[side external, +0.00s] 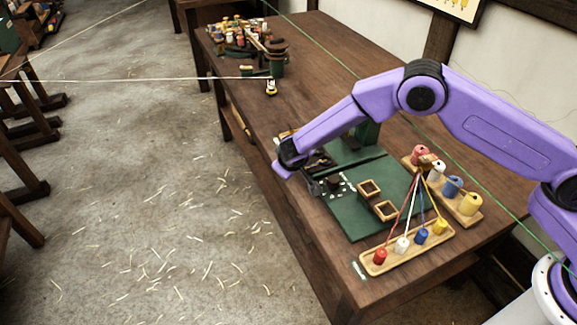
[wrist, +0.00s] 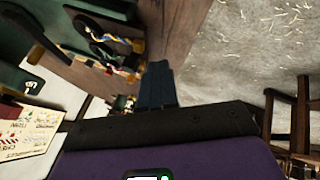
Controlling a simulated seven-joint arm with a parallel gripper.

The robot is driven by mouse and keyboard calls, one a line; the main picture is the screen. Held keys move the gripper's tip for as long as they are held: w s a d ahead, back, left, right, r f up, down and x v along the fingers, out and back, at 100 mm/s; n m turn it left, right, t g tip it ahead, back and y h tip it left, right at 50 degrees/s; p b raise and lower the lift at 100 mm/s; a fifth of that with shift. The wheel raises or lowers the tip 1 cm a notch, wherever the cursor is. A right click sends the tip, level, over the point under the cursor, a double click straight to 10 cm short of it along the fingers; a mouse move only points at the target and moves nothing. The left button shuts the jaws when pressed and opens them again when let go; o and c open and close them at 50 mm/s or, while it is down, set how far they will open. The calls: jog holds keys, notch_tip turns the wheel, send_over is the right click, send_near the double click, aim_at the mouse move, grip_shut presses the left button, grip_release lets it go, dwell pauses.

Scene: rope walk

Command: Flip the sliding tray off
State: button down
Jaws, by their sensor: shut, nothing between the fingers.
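My gripper (wrist: 158,82) shows in the wrist view with its dark fingers together, empty, beside the brown table edge. A green board (side external: 352,218) on the table carries two small square wooden frames (side external: 370,190). A long wooden tray (side external: 447,238) with red, white, blue and yellow bobbins lies along its near edge. I cannot tell which part is the sliding tray. Green-and-black fittings (wrist: 100,32) with coloured strands are left of the fingers in the wrist view.
A wooden rack (side external: 466,212) of larger spools stands right of the board, with coloured strands running to the bobbins. A green rope (side external: 330,56) crosses above the table. More spools (side external: 240,32) sit at the far end. Open floor (side external: 165,190) lies left of the table.

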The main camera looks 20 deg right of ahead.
aim_at(332, 161)
jog(key=shift+w+d, duration=0.25)
jog(key=shift+d, duration=0.25)
jog(key=shift+w+d, duration=0.25)
jog(key=shift+d, duration=0.25)
jog(key=shift+d, duration=0.1)
jog(key=d, duration=0.9)
jog(key=shift+d, duration=0.35)
jog(key=shift+d+f, duration=0.1)
jog(key=shift+d, duration=0.4)
jog(key=a, duration=0.1)
jog(key=s+a, duration=0.1)
jog(key=a, duration=0.1)
jog(key=s+a, duration=0.1)
jog(key=a, duration=0.1)
jog(key=v, duration=1)
jog(key=shift+r, duration=0.2)
jog(key=shift+a, duration=0.1)
